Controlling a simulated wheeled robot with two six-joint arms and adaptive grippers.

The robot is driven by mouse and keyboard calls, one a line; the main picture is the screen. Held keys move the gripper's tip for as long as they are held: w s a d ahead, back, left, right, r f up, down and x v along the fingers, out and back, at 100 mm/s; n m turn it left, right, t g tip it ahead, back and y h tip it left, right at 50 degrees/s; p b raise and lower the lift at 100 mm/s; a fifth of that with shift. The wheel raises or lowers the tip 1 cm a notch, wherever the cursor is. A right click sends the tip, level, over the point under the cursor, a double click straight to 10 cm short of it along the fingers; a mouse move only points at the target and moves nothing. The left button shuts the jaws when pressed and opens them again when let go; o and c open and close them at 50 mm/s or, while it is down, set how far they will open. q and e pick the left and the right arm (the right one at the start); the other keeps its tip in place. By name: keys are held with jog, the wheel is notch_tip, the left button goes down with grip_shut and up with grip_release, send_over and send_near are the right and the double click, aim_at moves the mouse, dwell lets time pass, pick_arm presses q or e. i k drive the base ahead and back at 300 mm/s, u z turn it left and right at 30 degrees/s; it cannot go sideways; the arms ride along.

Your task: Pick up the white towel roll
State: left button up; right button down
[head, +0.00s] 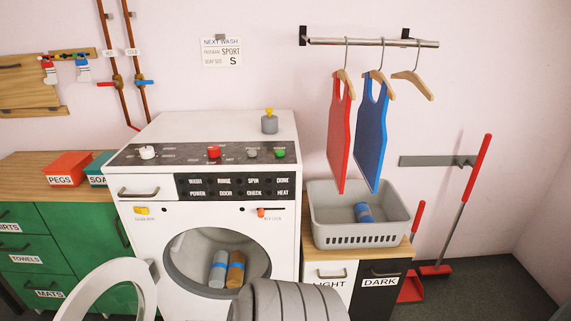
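The lower front of the drum opening is partly hidden by a grey ribbed shape at the bottom of the picture. Neither of my grippers shows in the head view.
The round white washer door (82,292) hangs open at the lower left. A grey basket (358,235) holding a blue roll (363,212) stands right of the machine. A red and a blue garment hang above it. A red broom (470,190) leans at the right.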

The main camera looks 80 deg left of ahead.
aim_at(217, 278)
jog(key=i, duration=0.95)
jog(key=u, duration=3.5)
jog(key=i, duration=1.65)
